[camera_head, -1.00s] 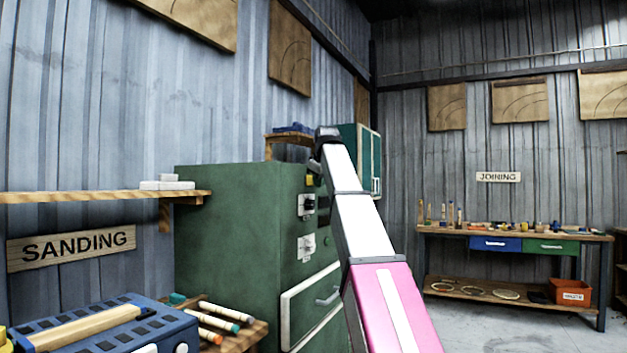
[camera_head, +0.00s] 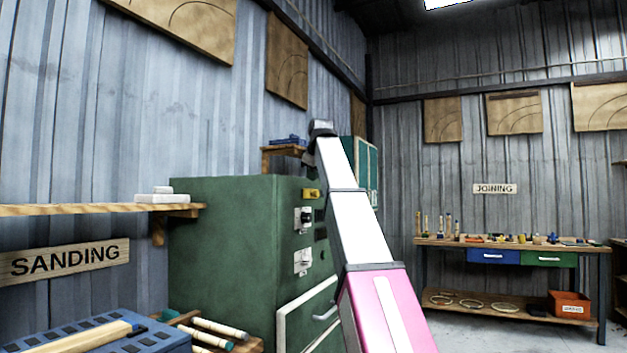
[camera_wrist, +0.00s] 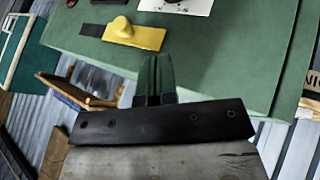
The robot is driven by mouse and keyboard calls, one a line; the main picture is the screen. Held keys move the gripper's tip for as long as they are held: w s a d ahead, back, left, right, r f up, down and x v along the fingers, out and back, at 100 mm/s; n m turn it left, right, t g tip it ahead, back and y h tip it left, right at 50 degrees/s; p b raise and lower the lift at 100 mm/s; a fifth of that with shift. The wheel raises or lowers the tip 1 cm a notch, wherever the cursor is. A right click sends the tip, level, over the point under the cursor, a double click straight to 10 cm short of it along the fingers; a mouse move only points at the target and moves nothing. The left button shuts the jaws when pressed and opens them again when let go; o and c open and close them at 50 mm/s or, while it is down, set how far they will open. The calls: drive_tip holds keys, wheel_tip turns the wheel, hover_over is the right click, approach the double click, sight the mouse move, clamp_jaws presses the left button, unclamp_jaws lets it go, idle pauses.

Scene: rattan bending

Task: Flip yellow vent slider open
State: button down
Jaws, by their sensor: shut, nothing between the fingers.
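The yellow vent slider (camera_head: 311,193) is on the upper front of the green cabinet (camera_head: 225,240). In the wrist view the slider (camera_wrist: 138,36) is a flat yellow plate with a raised rounded knob. A dark strip (camera_wrist: 92,30) lies at its left end. My gripper (camera_wrist: 156,62) is shut and empty, its two fingers side by side, pointing at the cabinet face just below the slider in that view. The fingertips look apart from the knob; whether they touch the cabinet I cannot tell. In the head view my fingers are hidden behind the wrist and arm.
A small wooden shelf (camera_head: 283,150) and a teal wall cabinet (camera_head: 361,165) are behind my arm. Sanding goods crowd the lower left.

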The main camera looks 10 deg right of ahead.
sight(312, 191)
drive_tip(key=w+d+f, duration=0.1)
drive_tip(key=w+f, duration=0.4)
drive_tip(key=w, duration=0.3)
drive_tip(key=shift+w+d+f, duration=0.3)
drive_tip(key=shift+d+f, duration=0.1)
drive_tip(key=shift+w, duration=0.1)
drive_tip(key=w+d, duration=0.5)
drive_tip(key=w, duration=0.2)
drive_tip(key=shift+w+d, duration=0.25)
drive_tip(key=shift+d, duration=0.05)
